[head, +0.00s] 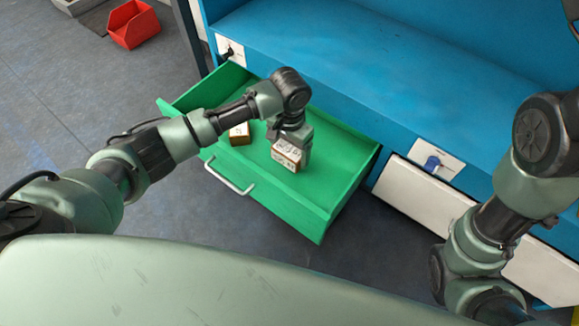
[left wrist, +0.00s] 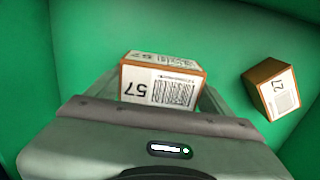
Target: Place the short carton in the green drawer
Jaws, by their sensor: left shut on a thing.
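The green drawer (head: 335,170) is pulled open from the blue bench in the head view. My left gripper (head: 296,142) reaches down inside it, shut on a short brown carton (head: 285,156) with a white label. In the left wrist view this carton (left wrist: 160,80) shows a barcode and the number 57. It is over the drawer floor; I cannot tell whether it touches it. A second carton (head: 241,134), labelled 27 (left wrist: 271,88), stands in the drawer, apart from the held one. My right gripper is out of view; only its arm shows.
The blue bench (head: 400,75) rises behind the drawer. A white closed drawer (head: 425,195) is to the right. A red bin (head: 133,24) stands on the floor at the upper left. The green drawer's right part is bare.

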